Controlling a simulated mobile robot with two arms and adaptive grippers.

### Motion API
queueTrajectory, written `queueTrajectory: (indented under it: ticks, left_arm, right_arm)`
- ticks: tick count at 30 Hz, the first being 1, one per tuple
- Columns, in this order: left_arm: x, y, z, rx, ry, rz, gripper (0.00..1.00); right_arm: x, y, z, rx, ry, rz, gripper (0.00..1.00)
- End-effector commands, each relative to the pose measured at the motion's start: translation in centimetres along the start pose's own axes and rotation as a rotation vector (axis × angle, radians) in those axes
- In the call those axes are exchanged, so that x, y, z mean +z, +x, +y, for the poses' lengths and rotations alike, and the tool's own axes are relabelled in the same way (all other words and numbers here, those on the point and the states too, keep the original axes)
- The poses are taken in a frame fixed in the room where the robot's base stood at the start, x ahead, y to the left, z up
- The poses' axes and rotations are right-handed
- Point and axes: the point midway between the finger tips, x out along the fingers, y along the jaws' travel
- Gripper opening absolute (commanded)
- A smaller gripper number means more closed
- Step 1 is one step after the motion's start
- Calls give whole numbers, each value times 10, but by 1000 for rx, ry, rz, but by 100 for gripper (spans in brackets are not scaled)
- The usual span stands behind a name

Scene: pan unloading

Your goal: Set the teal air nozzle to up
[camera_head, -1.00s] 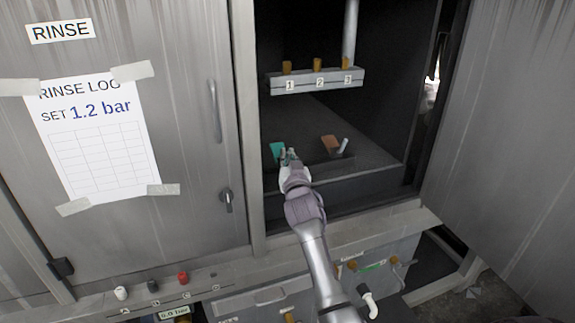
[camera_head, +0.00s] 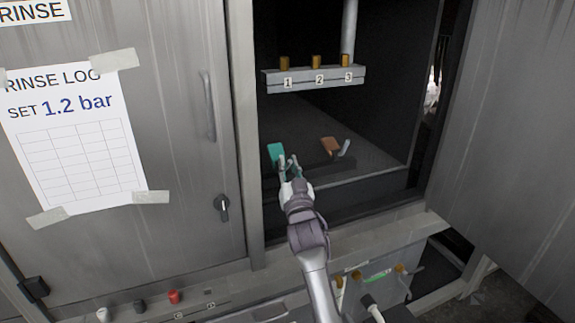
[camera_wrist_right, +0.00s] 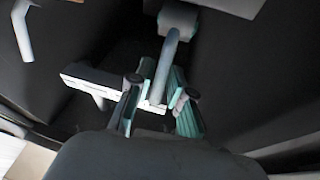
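The teal nozzle (camera_head: 276,153) is a small flat teal piece at the left of the dark floor inside the open cabinet. My right gripper (camera_head: 289,162) reaches in just below and right of it. In the wrist view, a bent grey lever (camera_wrist_right: 165,65) runs from a grey block (camera_wrist_right: 178,20) down between the two fingers of my right gripper (camera_wrist_right: 160,92). The fingers are apart, with gaps visible beside the lever. Whether either finger touches it is unclear. My left gripper is not in view.
An orange-brown nozzle (camera_head: 330,146) with a grey lever (camera_head: 346,148) stands to the right. A bar (camera_head: 300,83) numbered 1 to 3 with orange pegs hangs above. The cabinet's front sill (camera_head: 360,232) lies below my arm.

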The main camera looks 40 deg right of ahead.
Motion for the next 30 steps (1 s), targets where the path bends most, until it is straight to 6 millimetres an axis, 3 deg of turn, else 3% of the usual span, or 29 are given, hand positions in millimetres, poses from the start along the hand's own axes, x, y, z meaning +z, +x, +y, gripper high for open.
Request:
queueTrajectory:
  ticks: [2, 14, 30]
  left_arm:
    - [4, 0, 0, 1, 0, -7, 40]
    - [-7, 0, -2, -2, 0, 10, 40]
    - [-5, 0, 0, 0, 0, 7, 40]
  right_arm:
    - [0, 0, 0, 0, 0, 0, 37]
    - [0, -7, 0, 0, -1, 1, 37]
    - [1, -107, 0, 0, 0, -2, 37]
